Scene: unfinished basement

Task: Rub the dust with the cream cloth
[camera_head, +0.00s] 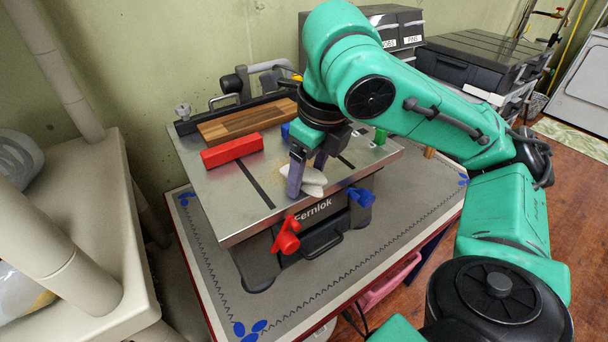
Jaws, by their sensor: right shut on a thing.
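My right gripper (308,172) reaches down over the metal top of the Fernlok machine (225,209). It is shut on the cream cloth (314,189), a small crumpled pale piece at the front part of the top, left of the blue knob. The cloth appears to rest on or just above the metal; I cannot tell exactly. The fingers hide part of it. My left gripper is not in view.
A red block (232,150) and a striped wooden board (246,122) lie at the back left of the top. A green block (380,136) sits at the right. Red (287,236) and blue (361,196) knobs stick out in front. Beige shelving (95,180) stands at the left.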

